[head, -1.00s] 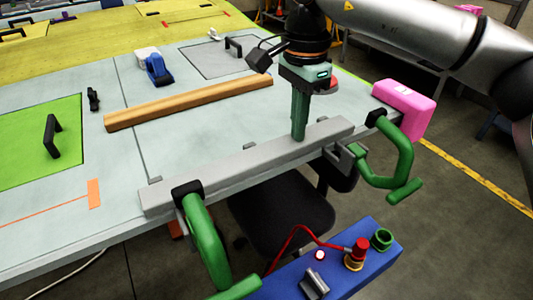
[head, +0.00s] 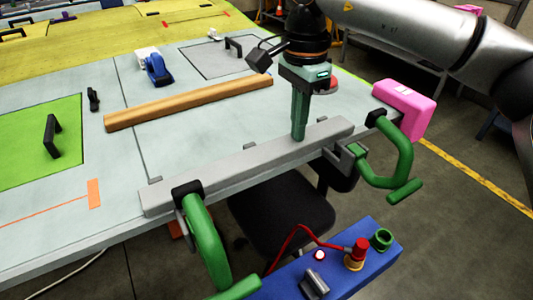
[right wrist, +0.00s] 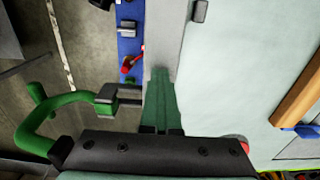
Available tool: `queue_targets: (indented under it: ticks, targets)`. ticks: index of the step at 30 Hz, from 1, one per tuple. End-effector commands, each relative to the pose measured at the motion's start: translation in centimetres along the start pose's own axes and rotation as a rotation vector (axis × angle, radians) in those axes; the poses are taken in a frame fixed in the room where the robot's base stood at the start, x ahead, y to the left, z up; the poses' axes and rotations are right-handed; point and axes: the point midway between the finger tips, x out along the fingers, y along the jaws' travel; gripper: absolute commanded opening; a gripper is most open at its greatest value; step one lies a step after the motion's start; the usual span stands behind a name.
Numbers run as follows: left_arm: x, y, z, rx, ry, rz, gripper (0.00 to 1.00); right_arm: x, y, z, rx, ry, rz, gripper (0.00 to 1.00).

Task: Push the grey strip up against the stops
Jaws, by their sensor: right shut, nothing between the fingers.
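The grey strip (head: 225,170) lies along the table's near edge; it also shows in the right wrist view (right wrist: 163,35). Small dark stops stand along its table side, one near the left end (head: 155,180) and one near the middle (head: 249,146). In the right wrist view a stop (right wrist: 199,11) stands apart from the strip, with a narrow gap. My right gripper (head: 298,138) is shut and empty, pointing down with its fingertips at the strip, right of its middle. Whether they touch it is hard to tell. My left gripper is out of view.
Green clamps sit at the strip's left (head: 205,240) and right (head: 395,150). A wooden bar (head: 190,102) lies farther in. A pink block (head: 404,105) is at the table's right corner. A blue box with knobs (head: 340,265) is below the edge. Table between strip and bar is clear.

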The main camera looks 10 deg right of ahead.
Motion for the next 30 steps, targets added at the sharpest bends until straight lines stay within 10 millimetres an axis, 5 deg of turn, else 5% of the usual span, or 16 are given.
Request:
queue_targets:
  ticks: [30]
  targets:
    - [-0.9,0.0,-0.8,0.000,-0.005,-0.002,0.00,0.0,-1.4,0.0,0.000,-0.001,0.000,0.00]
